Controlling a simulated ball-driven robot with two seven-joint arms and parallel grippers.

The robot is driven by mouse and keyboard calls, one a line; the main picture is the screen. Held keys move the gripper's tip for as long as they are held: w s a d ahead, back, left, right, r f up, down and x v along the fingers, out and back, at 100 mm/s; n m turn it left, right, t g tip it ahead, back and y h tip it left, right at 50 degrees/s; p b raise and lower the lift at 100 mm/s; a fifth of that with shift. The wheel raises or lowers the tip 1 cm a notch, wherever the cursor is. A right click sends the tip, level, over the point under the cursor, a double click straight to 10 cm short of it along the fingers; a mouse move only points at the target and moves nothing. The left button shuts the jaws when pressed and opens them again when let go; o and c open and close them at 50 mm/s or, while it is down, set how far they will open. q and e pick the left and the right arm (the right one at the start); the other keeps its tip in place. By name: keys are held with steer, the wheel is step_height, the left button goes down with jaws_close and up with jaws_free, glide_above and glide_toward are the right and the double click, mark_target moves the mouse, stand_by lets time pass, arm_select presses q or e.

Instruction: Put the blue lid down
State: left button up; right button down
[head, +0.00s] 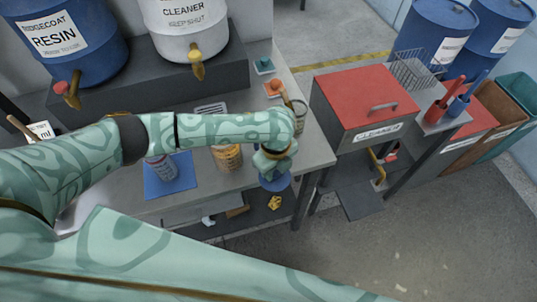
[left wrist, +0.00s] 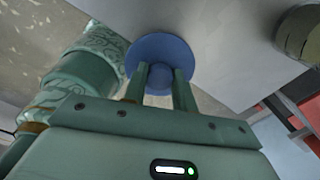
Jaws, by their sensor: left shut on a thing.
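The blue lid (head: 275,183) is a round disc held at the front right edge of the grey bench. My left gripper (head: 272,163) is above it and mostly covers it in the head view. In the left wrist view the lid (left wrist: 160,50) shows its round face, and my left gripper's fingers (left wrist: 160,78) are shut on its central knob. In that view the lid overlaps the edge of the grey surface. I cannot tell whether it touches the bench top. My right gripper is not in view.
The bench (head: 315,150) carries a blue mat (head: 182,185) with a container, an amber jar (head: 228,158) and a glass (head: 299,110) close to my gripper. Blue (head: 65,45) and white (head: 187,30) drums stand behind. A red-topped cleaner cabinet (head: 365,95) stands right, across a gap.

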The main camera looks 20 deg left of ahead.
arm_select(q)
steer(key=shift+w+a, duration=0.45)
steer(key=shift+w, duration=0.3)
steer(key=w+a, duration=0.1)
steer(key=w+a+b, duration=0.1)
steer(key=w, duration=0.1)
steer(key=shift+w+a, duration=0.2)
steer(key=shift+s+f, duration=0.1)
steer(key=shift+f, duration=0.15)
steer(key=shift+f, duration=0.2)
steer(key=o, duration=1)
steer(key=shift+c, duration=0.2)
